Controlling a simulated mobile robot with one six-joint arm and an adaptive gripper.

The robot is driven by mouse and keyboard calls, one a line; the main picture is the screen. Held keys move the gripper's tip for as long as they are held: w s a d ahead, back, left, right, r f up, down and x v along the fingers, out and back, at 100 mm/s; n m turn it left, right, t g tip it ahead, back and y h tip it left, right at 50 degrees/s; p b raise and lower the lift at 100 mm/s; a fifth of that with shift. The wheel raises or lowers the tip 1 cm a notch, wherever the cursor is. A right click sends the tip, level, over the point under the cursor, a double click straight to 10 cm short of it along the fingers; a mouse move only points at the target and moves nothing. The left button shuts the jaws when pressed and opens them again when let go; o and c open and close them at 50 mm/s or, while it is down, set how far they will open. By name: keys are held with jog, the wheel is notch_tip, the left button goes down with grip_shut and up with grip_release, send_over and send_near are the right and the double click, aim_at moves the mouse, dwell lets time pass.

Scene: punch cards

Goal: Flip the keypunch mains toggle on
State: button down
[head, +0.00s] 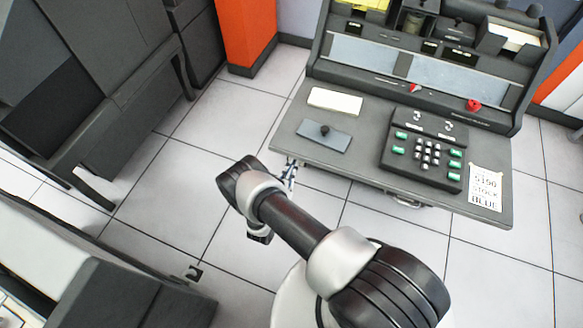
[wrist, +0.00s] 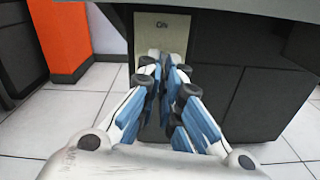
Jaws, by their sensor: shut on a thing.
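The keypunch (head: 400,170) is a dark grey desk machine with a keypad. In the head view my gripper (head: 291,175) is just off the desk's front left edge; the plate is out of sight there.
The desk's front edge overhangs above my fingers. A dark cabinet body (wrist: 235,85) stands right beside the plate. An orange panel (wrist: 58,38) is at the left. Tiled floor (head: 190,165) is clear left of the desk; dark furniture (head: 90,70) stands farther left.

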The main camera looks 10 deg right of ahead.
jog(key=shift+r, duration=0.15)
notch_tip(320, 180, up, 2)
jog(key=g+y+p, duration=0.3)
jog(key=g+p, duration=0.1)
jog(key=p, duration=0.3)
jog(key=shift+w+g+p, duration=0.1)
jog(key=shift+g+p, duration=0.2)
jog(key=shift+p, duration=0.1)
jog(key=shift+y, duration=0.3)
jog(key=c, duration=1.7)
grip_release()
jog(key=v, duration=1.2)
